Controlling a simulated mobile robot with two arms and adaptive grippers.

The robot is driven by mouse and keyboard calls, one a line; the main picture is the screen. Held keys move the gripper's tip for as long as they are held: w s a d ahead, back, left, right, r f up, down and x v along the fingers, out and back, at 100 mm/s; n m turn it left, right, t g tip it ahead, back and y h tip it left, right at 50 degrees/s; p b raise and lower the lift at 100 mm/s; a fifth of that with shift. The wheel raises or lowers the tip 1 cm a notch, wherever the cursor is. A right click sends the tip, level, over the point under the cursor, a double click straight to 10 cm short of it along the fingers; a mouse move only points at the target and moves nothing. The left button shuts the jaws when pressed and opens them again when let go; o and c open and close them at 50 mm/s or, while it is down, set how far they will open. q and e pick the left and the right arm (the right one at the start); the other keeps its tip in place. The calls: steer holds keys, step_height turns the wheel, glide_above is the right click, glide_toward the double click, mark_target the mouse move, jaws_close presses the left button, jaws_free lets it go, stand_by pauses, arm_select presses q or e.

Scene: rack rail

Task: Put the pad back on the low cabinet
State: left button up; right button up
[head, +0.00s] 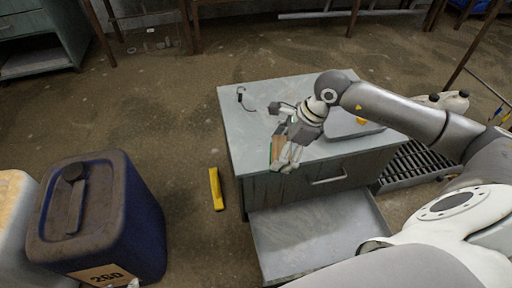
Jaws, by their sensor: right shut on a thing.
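The low cabinet (238,127) is grey with a pale top, and it stands in the middle of the head view. My right gripper (287,158) is over the front part of its top, shut on the pad (277,151). The pad is small and brown with a green edge, and it is tilted steeply in the jaws. The fingers hide part of it. I cannot tell whether the pad touches the cabinet top. My left gripper is not in view.
A lower drawer (315,235) is pulled out at the front. A grey case (345,125) and a dark hooked item (243,98) sit on the cabinet top. A yellow bar (216,189) lies on the floor. A blue canister (100,215) stands at the left.

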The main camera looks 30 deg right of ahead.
steer(key=shift+d+r+m, duration=0.35)
steer(key=shift+d+m, duration=0.05)
steer(key=shift+w+f, duration=0.1)
steer(key=shift+w, duration=0.15)
steer(key=w+f+b, duration=0.1)
steer(key=w+f, duration=0.2)
steer(key=w, duration=0.1)
steer(key=w+f+b, duration=0.1)
steer(key=w+f, duration=0.2)
steer(key=w, duration=0.1)
steer(key=w+a+f+b, duration=0.1)
steer(key=w+f, duration=0.2)
steer(key=w, duration=0.1)
steer(key=shift+w, duration=0.35)
steer(key=shift+w+f, duration=0.2)
step_height(320, 180, down, 3)
steer(key=shift+w+b, duration=0.15)
steer(key=shift+b, duration=0.55)
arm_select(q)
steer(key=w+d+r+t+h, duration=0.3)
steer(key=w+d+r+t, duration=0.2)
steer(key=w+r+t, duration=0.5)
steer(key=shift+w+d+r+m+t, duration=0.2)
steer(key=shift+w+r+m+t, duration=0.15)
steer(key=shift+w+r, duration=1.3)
arm_select(e)
steer(key=shift+f, duration=0.2)
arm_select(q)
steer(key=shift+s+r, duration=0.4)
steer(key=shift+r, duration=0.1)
